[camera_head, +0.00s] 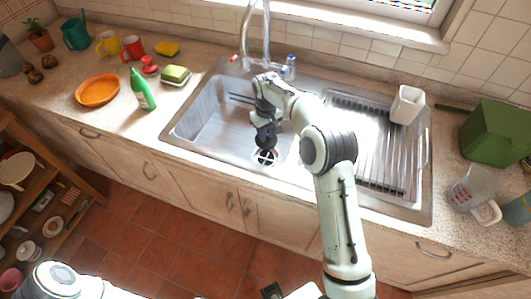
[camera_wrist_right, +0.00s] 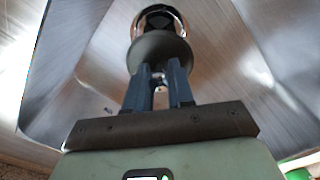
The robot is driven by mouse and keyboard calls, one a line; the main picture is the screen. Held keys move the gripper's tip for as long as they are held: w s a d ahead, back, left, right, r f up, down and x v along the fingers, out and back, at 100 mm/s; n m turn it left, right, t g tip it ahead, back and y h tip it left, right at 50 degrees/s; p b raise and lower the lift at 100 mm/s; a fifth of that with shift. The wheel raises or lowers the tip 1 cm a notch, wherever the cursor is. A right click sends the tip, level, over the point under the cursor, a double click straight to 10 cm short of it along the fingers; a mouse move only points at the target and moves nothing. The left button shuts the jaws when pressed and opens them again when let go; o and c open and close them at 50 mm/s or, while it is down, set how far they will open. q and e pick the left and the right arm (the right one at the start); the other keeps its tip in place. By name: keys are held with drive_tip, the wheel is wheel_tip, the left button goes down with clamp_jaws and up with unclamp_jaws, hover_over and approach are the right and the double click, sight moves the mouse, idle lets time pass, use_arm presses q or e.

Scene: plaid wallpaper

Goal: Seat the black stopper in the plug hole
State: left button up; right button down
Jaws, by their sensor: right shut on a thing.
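My right gripper (camera_head: 266,127) reaches down into the sink basin, its fingers pointing at the plug hole. It is shut on the black stopper (camera_head: 265,142), which shows as a dark round disc in the right wrist view (camera_wrist_right: 160,50), at the tips of the two fingers (camera_wrist_right: 159,76). The plug hole (camera_head: 264,157) is a bright ringed opening in the basin floor, just below the stopper in the head view. In the wrist view the plug hole's shiny rim (camera_wrist_right: 160,13) shows behind the stopper, which hides part of it. I cannot tell whether they touch.
The metal sink (camera_head: 200,113) has a tall faucet (camera_head: 244,35) behind and a ribbed drainboard (camera_head: 375,150) at the right. A white cup (camera_head: 407,104) stands at the drainboard's back. A green bottle (camera_head: 142,90) and a sponge (camera_head: 175,74) are left of the basin.

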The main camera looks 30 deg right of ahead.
wheel_tip(320, 180, down, 11)
drive_tip(key=shift+w+f, duration=0.1)
idle(0.3)
drive_tip(key=shift+f, duration=0.1)
drive_tip(key=c, duration=1)
unclamp_jaws()
wheel_tip(320, 180, up, 12)
drive_tip(key=shift+r, duration=0.15)
